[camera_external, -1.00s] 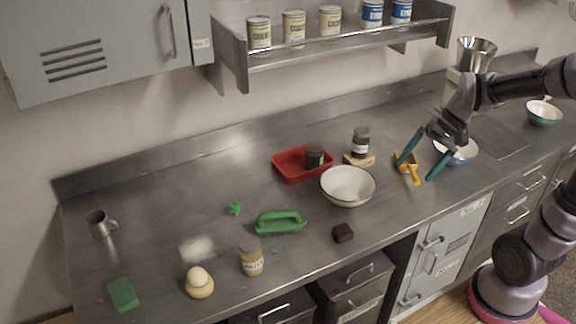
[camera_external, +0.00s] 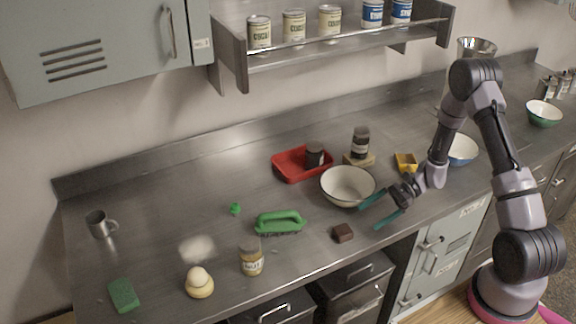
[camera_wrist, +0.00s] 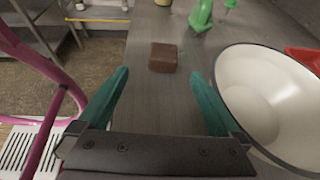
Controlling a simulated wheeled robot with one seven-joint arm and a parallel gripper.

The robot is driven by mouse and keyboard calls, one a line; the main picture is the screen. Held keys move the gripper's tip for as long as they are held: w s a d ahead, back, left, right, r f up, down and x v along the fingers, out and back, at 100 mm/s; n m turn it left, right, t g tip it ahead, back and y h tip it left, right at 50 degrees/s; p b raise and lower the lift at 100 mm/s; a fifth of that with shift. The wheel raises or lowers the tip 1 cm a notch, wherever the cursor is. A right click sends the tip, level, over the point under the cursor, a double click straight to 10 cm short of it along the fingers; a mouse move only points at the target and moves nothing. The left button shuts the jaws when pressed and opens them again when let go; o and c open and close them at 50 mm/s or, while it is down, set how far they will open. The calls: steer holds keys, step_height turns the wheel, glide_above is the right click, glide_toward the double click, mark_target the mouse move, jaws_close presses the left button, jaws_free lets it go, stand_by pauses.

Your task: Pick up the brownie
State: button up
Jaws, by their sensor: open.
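The brownie (camera_external: 343,232) is a small dark brown block on the steel counter, near its front edge and in front of the white bowl. In the wrist view the brownie (camera_wrist: 163,57) lies ahead of my gripper (camera_wrist: 158,95), roughly midway between the lines of the two green fingers and beyond their tips. My gripper (camera_external: 368,214) is open and empty in the external view, to the right of the brownie and apart from it. Its fingers point left, low over the counter.
The white bowl (camera_external: 347,186) stands close behind my gripper; it also fills the right of the wrist view (camera_wrist: 270,100). A red tray (camera_external: 301,164) is farther back. The counter around the brownie is clear.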

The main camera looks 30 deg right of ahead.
mark_target(346, 229)
steer(key=shift+a+f, duration=0.15)
steer(key=shift+f, duration=0.2)
steer(key=x, duration=0.4)
steer(key=shift+w+a+f, duration=0.1)
steer(key=shift+a+f, duration=0.05)
steer(key=shift+a, duration=0.15)
steer(key=shift+w+r+x, duration=0.1)
steer(key=shift+r+x, duration=0.05)
steer(key=shift+x, duration=0.8)
steer(key=shift+w+r+x, duration=0.1)
steer(key=shift+r+x, duration=0.1)
steer(key=shift+x, duration=0.8)
steer(key=shift+w+r+x, duration=0.1)
steer(key=shift+r+x, duration=0.05)
steer(key=shift+x, duration=0.8)
steer(key=shift+a, duration=0.2)
steer(key=c, duration=1.4)
